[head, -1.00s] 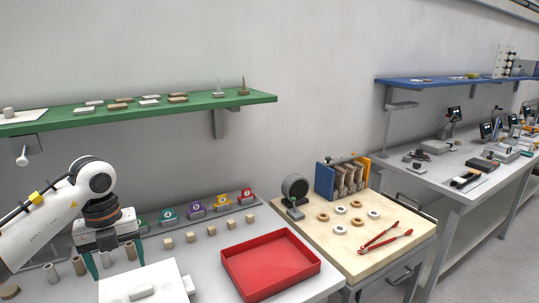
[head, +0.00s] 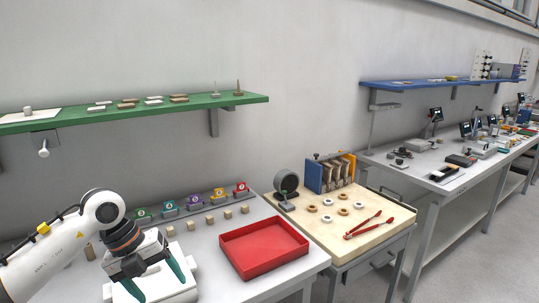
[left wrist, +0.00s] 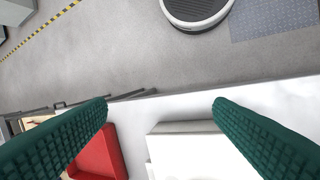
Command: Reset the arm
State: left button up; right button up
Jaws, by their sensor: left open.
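My left arm comes in from the lower left in the head view. Its left gripper (head: 160,281) has green fingers that are spread apart with nothing between them. The gripper is tilted, its fingers pointing down and to the right, above or in front of a white block-like object (head: 188,284) on the bench. In the left wrist view the two green textured fingers (left wrist: 160,106) stand wide apart. The white object (left wrist: 190,150) shows below and between them; contact cannot be told. My right gripper is not in view.
A red tray (head: 263,248) sits right of the gripper. Small blocks and numbered coloured holders (head: 195,202) stand behind. A wooden-topped table (head: 375,238) with rings and red tongs (head: 370,224) is further right. A green shelf (head: 60,119) hangs above. The wrist view shows open floor (left wrist: 140,45).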

pick_arm(q)
jog(key=s+d+m+h, duration=0.2)
jog(key=s+d+h, duration=0.2)
jog(key=d+h, duration=0.75)
jog(key=d+r+n+t+h, duration=0.5)
jog(key=d+r+n+t, duration=0.1)
jog(key=d+r+t, duration=0.25)
jog(key=w+a+f+n+t+y, duration=0.1)
jog(key=a+f+n+t+y, duration=0.2)
jog(key=a+n+t+y, duration=0.45)
jog(key=w+a+f+n+t+y, duration=0.1)
jog(key=a+f+n+t+y, duration=0.25)
jog(key=n+y, duration=0.65)
jog(key=s+a+f+n+g+y, duration=0.3)
jog(key=a+f+n+g, duration=0.15)
jog(key=f+n, duration=0.3)
jog(key=s+a+f+n+g, duration=0.1)
jog(key=s+f+g, duration=0.6)
jog(key=s, duration=0.4)
jog(key=s+a+f+g, duration=0.1)
jog(key=s+f+g, duration=0.4)
jog(key=s+f, duration=0.55)
notch_tip(320, 180, down, 26)
jog(key=s+g, duration=0.1)
jog(key=s, duration=0.2)
jog(key=s+a+f+g, duration=0.1)
jog(key=s+a+f, duration=0.2)
jog(key=s+f, duration=1.2)
jog(key=shift+s+a+g, duration=0.15)
jog(key=shift+s+g, duration=0.15)
